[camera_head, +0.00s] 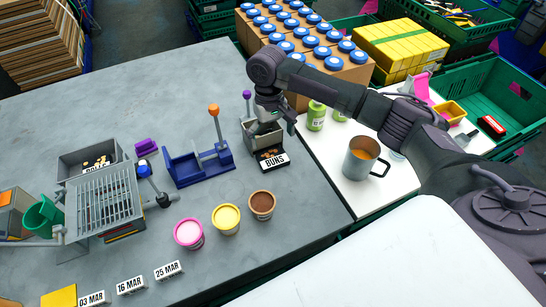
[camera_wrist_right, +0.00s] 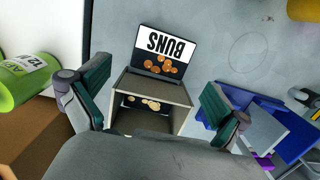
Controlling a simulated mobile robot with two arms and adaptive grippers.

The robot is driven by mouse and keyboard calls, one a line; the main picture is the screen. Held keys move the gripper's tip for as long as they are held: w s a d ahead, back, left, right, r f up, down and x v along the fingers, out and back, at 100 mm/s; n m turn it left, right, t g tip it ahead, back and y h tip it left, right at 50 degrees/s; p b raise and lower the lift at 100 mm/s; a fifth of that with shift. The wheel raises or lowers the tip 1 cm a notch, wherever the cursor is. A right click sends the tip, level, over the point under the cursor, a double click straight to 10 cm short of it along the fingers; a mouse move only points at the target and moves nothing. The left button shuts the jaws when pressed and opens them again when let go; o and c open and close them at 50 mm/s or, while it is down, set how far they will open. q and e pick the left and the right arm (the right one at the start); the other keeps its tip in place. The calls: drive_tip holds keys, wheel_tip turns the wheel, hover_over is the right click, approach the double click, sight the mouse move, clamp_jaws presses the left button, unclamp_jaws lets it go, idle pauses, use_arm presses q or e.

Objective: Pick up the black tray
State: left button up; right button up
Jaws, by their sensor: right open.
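The black tray (camera_head: 271,165) lies on the grey table at the front of a small grey box, with a white BUNS label on its near side. In the right wrist view the black tray (camera_wrist_right: 172,61) holds several small round orange-brown pieces beside the label. The open-fronted grey box (camera_wrist_right: 150,88) also holds some pieces inside. My right gripper (camera_head: 275,107) is open above the grey box (camera_head: 262,135). In the wrist view its green-padded fingers (camera_wrist_right: 152,98) are spread to either side of the box, with the tray beyond them. My left gripper is not in view.
A blue press (camera_head: 200,165) with an orange-knobbed lever stands left of the box. Pink, yellow and brown tubs (camera_head: 227,219) stand nearer. A metal mug (camera_head: 362,158) and green cans (camera_head: 316,116) stand on the white surface at right.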

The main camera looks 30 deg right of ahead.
sight(273, 157)
drive_tip(key=shift+f, duration=0.65)
drive_tip(key=f+p, duration=0.1)
drive_tip(key=f, duration=0.1)
drive_tip(key=s+f+p, duration=0.1)
drive_tip(key=f, duration=0.1)
drive_tip(key=shift+a+f, duration=0.15)
drive_tip(key=shift+f, duration=0.4)
drive_tip(key=shift+c, duration=0.3)
drive_tip(key=c, duration=0.8)
drive_tip(key=shift+c, duration=0.3)
drive_tip(key=shift+r, duration=0.2)
